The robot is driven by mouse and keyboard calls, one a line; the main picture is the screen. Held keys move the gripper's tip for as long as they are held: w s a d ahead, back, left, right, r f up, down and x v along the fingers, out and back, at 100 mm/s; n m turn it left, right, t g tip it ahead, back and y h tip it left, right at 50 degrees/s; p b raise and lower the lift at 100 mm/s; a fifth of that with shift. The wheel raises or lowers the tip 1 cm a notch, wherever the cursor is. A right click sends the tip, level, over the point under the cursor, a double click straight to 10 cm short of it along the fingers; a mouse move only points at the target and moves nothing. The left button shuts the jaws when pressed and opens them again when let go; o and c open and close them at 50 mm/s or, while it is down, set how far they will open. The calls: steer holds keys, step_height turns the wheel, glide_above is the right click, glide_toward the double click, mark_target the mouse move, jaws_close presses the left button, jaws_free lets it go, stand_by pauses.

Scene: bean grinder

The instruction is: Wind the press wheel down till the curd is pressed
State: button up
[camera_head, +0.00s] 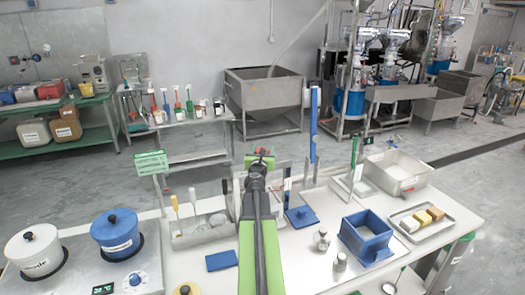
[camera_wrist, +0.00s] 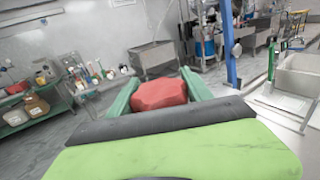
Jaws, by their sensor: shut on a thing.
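My gripper (camera_head: 262,153) reaches out over the middle of the table, high above its top. Its green fingers are shut on a red block-like piece (camera_wrist: 160,93), which fills the gap between them in the wrist view. The red piece also shows as a small patch in the head view (camera_head: 263,151). I cannot tell whether it belongs to the press wheel. A tall blue post (camera_head: 314,125) stands just right of my gripper, with a blue plate (camera_head: 301,217) low near it. No wheel rim or curd shows clearly; my arm hides part of the table.
Two lidded pots (camera_head: 116,232) (camera_head: 35,250) stand on a hob at left. A green sign (camera_head: 151,163) rises behind.

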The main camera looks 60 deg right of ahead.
steer(key=shift+s+d+m+g+h, duration=0.15)
steer(key=shift+m+g+h, duration=0.15)
steer(key=shift+m+g, duration=0.3)
steer(key=shift+s+a+m+g+h, duration=0.15)
steer(key=shift+m+g+h, duration=0.2)
steer(key=shift+g, duration=0.45)
steer(key=shift+d, duration=0.1)
steer(key=o, duration=1.4)
steer(key=shift+s, duration=0.1)
steer(key=shift+a, duration=0.3)
steer(key=v, duration=1.1)
steer(key=shift+a+r, duration=0.1)
steer(key=shift+a, duration=0.1)
